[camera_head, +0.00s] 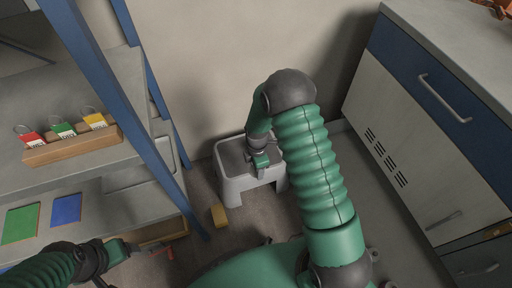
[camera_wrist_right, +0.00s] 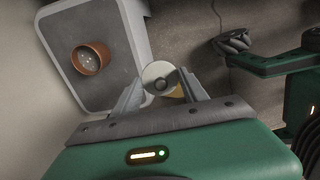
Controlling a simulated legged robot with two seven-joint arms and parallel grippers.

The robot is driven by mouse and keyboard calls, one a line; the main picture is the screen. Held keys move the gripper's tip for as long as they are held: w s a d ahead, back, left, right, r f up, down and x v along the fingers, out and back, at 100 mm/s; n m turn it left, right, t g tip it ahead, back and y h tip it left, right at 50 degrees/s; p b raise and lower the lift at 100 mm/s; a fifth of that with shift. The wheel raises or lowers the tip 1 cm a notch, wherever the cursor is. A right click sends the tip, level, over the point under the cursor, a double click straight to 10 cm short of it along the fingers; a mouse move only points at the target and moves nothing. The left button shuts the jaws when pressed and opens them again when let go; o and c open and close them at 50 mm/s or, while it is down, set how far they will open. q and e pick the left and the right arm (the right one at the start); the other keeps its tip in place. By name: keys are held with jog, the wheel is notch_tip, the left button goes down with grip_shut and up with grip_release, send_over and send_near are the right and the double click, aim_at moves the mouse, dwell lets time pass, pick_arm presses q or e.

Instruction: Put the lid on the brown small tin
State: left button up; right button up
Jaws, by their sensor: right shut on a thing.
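The brown small tin (camera_wrist_right: 90,59) stands open on the grey top of a step stool in the right wrist view, with small light spots visible inside it. The lid (camera_wrist_right: 158,72) is a pale round disc with a dark centre. My right gripper (camera_wrist_right: 161,88) is shut on the lid and holds it to the right of the tin, apart from it. In the head view my right gripper (camera_head: 260,163) is over the stool (camera_head: 233,186), and I cannot make out the tin there. My left gripper (camera_head: 134,248) is at the lower left, its fingers too small to read.
A blue-framed shelf (camera_head: 110,90) at left holds a wooden rack with tags (camera_head: 75,146), a green pad (camera_head: 20,223) and a blue pad (camera_head: 66,210). A yellow object (camera_head: 219,215) lies on the floor by the stool. A cabinet (camera_head: 415,110) stands at right.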

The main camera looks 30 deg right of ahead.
jog(key=shift+s+a, duration=0.25)
jog(key=shift+s, duration=0.1)
jog(key=w+d+r+n+b, duration=0.1)
jog(key=w+d+n+b, duration=0.1)
jog(key=w+d+n, duration=0.35)
jog(key=w+d+r+n+b, duration=0.1)
jog(key=w+d+n+b, duration=0.15)
jog(key=w+n, duration=0.5)
jog(key=shift+m+h, duration=0.3)
jog(key=shift+h, duration=0.1)
notch_tip(320, 180, down, 5)
jog(key=b, duration=0.5)
jog(key=shift+a, duration=0.1)
jog(key=shift+f, duration=0.8)
jog(key=shift+r+p, duration=0.15)
jog(key=shift+p, duration=0.75)
jog(key=shift+f+p, duration=0.2)
jog(key=shift+p, duration=0.1)
